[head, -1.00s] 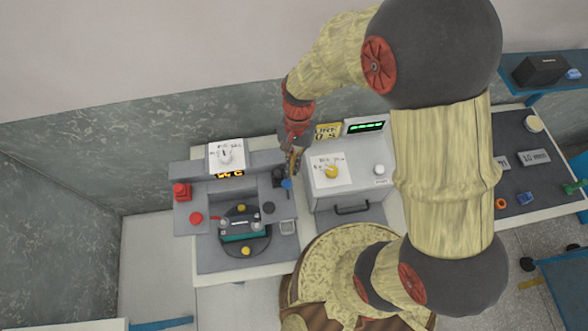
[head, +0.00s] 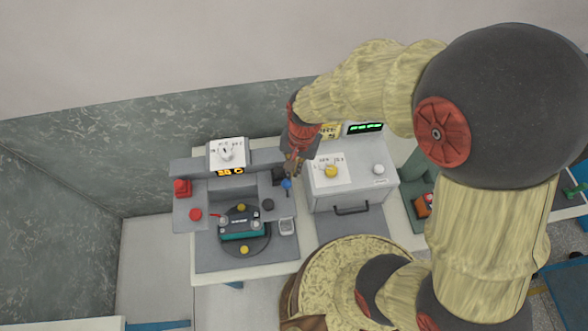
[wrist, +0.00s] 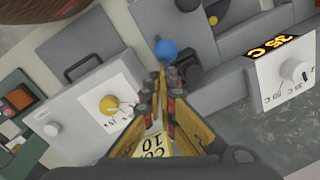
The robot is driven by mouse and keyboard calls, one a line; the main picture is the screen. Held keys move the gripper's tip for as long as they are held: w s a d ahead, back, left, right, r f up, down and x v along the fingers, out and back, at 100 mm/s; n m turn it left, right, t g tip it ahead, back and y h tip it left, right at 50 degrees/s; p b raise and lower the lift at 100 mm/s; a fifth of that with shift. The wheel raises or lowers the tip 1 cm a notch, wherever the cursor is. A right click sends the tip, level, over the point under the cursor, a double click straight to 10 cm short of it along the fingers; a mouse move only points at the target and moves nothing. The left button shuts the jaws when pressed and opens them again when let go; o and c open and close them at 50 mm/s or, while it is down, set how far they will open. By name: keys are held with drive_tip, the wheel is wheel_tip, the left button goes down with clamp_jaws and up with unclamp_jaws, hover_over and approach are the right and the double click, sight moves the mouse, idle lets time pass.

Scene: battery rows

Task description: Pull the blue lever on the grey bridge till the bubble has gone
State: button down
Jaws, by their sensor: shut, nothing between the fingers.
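The blue lever (head: 286,183) shows as a small blue knob at the right end of the grey bridge (head: 262,160), beside a black block (head: 278,174). In the wrist view the blue knob (wrist: 166,50) is just beyond my fingertips. My gripper (head: 292,170) points down close above the lever; its fingers (wrist: 165,72) are shut with nothing between them. I cannot tell whether they touch the knob. A teal and black battery (head: 240,226) sits on a round dark plate in front of the bridge. No bubble can be made out.
An orange display (head: 230,171) and a white dial (head: 227,151) are on the bridge. A red button block (head: 182,188) stands at left. A grey box with a yellow knob (head: 331,171) and handle stands close right of the lever.

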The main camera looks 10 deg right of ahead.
drive_tip(key=s+t, duration=0.1)
drive_tip(key=s, duration=0.1)
drive_tip(key=s+t, duration=0.1)
drive_tip(key=s, duration=0.1)
drive_tip(key=shift+s+r+t+b, duration=0.1)
drive_tip(key=shift+r+t+b, duration=0.25)
drive_tip(key=shift+r+t, duration=0.05)
drive_tip(key=shift+r, duration=0.15)
idle(1.6)
drive_tip(key=shift+r+p, duration=0.7)
